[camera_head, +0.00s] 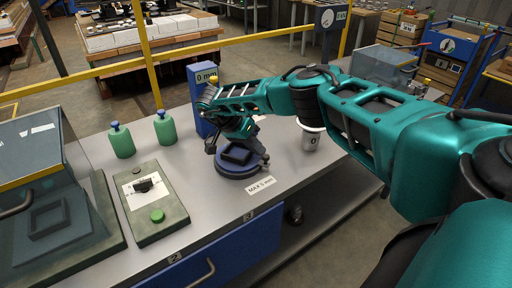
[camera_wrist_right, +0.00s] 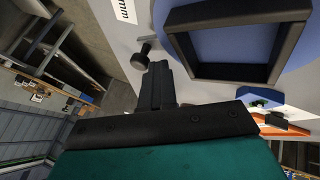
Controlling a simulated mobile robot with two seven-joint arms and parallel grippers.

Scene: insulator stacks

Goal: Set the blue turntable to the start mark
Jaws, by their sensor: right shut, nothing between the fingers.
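The blue turntable (camera_head: 236,171) sits on the grey bench, a low round disc with a square black frame (camera_head: 236,155) on top. In the right wrist view the blue disc (camera_wrist_right: 225,45) and black frame (camera_wrist_right: 222,72) fill the upper right. A dark knob (camera_wrist_right: 140,56) stands at the disc's edge. My right gripper (camera_head: 258,152) is over the turntable, shut and empty; its fingers (camera_wrist_right: 157,72) are close beside the knob. I cannot tell whether they touch it. My arm hides part of the disc, and I cannot make out a start mark. My left gripper is out of view.
A blue gauge post (camera_head: 201,105) reading 0 mm stands behind the turntable. Left are two green bottles (camera_head: 122,142), a panel with a green button (camera_head: 157,215) and a clear-covered box (camera_head: 45,170). A "MAX 5 mm" label (camera_head: 261,186) lies in front.

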